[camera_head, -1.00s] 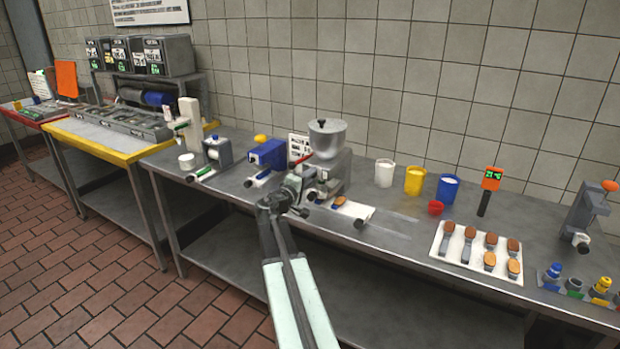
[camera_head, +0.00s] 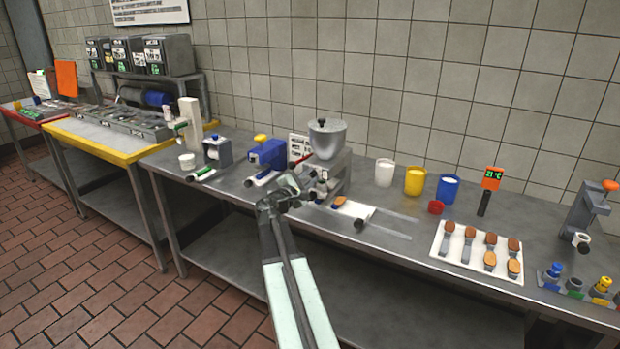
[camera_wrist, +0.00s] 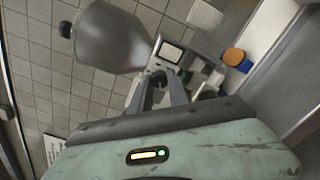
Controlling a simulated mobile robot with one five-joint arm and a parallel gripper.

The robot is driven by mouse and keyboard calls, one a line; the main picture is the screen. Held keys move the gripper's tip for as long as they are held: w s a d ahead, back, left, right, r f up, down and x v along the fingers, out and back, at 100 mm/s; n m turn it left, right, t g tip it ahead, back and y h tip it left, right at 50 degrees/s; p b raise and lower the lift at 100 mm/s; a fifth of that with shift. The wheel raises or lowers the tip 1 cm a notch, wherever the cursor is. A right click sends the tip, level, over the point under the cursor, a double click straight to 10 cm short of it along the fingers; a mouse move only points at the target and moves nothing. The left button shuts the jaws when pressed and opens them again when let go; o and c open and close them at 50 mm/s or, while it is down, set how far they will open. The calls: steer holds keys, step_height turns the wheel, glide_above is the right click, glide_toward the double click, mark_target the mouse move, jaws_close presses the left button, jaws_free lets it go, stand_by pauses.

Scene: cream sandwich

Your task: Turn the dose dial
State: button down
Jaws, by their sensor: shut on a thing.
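The depositor with its grey hopper (camera_head: 327,138) stands on the steel bench in the middle of the head view. In the wrist view the hopper (camera_wrist: 112,38) lies tilted at the upper left, beside a small pale display (camera_wrist: 171,52) on the machine's front. My gripper (camera_head: 308,190) is at the front left of the machine. In the wrist view its dark fingers (camera_wrist: 163,82) are closed around the dark dose dial (camera_wrist: 159,77) below the display. The fingers hide most of the dial, and its setting cannot be read.
A blue device (camera_head: 267,155) stands left of the machine. White, yellow and blue cups (camera_head: 447,188) and a white tray (camera_head: 440,251) stand to the right.

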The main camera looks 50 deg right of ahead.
steer(key=shift+s+f+n, duration=0.1)
steer(key=shift+n, duration=0.4)
steer(key=c, duration=1.3)
jaws_free()
steer(key=shift+o, duration=0.2)
steer(key=v, duration=0.8)
